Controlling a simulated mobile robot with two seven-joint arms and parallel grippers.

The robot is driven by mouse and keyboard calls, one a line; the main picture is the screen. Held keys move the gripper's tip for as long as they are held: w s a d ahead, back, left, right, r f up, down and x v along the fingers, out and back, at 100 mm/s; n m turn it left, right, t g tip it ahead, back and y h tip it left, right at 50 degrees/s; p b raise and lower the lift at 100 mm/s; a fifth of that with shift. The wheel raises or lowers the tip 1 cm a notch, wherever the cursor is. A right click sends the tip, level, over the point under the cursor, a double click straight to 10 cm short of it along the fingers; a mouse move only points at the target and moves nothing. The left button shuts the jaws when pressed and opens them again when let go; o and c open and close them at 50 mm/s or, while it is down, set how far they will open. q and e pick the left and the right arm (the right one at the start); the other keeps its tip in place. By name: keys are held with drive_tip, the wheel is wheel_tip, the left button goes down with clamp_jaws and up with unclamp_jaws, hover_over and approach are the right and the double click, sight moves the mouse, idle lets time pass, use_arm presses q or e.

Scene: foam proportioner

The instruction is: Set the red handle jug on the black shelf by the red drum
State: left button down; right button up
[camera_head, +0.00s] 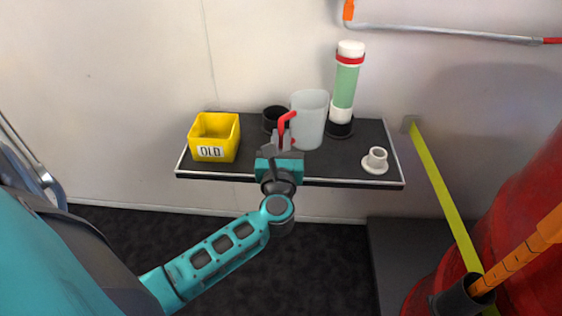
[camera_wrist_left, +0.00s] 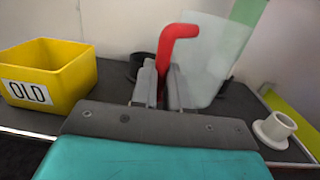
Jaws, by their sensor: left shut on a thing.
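The jug (camera_head: 310,120) is a pale translucent cup with a red handle (camera_head: 284,121) on its left side. My left gripper (camera_head: 282,139) is shut on the red handle; in the left wrist view its fingers (camera_wrist_left: 163,88) stand either side of the handle (camera_wrist_left: 176,42), with the jug body (camera_wrist_left: 212,60) to the right. The jug is upright over the middle of the black shelf (camera_head: 335,167); I cannot tell whether its base touches the shelf. The red drum (camera_head: 530,225) stands at the lower right. My right gripper is out of view.
On the shelf are a yellow bin marked OLD (camera_head: 215,136), a black cup-like part (camera_head: 273,117) behind the gripper, a green tube with white ends (camera_head: 346,85), and a white flanged fitting (camera_head: 375,160). A yellow strip (camera_head: 440,185) slants past the shelf's right end.

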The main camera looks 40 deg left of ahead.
use_arm(q)
wheel_tip(320, 180, down, 4)
drive_tip(key=shift+r+b, duration=0.15)
drive_tip(key=shift+b, duration=0.7)
drive_tip(key=shift+f, duration=0.5)
drive_tip(key=c, duration=1.3)
unclamp_jaws()
drive_tip(key=shift+c, duration=0.2)
drive_tip(key=shift+o, duration=1.1)
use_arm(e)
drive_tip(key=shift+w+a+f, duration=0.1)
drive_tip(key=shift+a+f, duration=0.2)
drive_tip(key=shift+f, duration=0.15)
